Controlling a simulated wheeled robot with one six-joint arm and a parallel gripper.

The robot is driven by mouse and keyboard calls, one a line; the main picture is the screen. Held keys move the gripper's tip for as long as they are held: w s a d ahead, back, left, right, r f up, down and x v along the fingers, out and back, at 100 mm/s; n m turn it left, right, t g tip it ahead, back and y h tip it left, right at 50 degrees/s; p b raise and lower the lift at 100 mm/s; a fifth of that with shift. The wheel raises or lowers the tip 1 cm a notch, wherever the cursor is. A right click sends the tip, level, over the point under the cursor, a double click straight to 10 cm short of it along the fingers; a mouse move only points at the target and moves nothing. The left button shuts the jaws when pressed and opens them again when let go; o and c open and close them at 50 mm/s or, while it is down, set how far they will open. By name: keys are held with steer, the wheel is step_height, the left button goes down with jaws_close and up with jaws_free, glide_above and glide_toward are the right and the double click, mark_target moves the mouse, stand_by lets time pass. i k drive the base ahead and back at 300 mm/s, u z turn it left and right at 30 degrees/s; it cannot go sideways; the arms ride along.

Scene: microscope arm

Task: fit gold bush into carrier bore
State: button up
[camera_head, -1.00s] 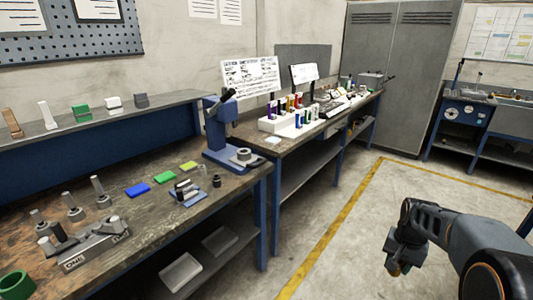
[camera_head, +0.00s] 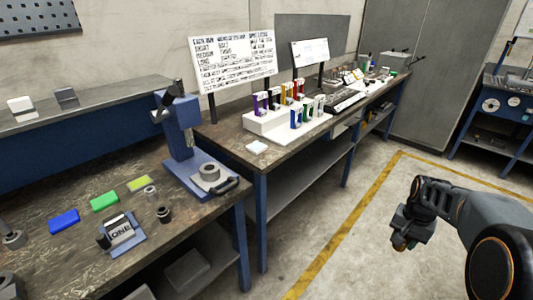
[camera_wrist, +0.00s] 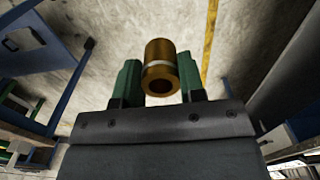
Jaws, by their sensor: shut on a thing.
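My gripper (camera_wrist: 160,88) is shut on the gold bush (camera_wrist: 160,62), a short hollow cylinder with a pale band. The green fingers hold it from both sides, and its open end faces the wrist camera.
A block marked ONE (camera_head: 121,231) on a blue plate stands on the near bench, beside small dark and grey cylinders and coloured pads. A white rack (camera_head: 285,119) of coloured pieces stands on the farther bench. The floor (camera_head: 300,210) between the benches and my arm is clear.

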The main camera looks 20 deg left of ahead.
mark_target(216, 178)
steer(key=i, duration=0.35)
steer(key=u, duration=0.7)
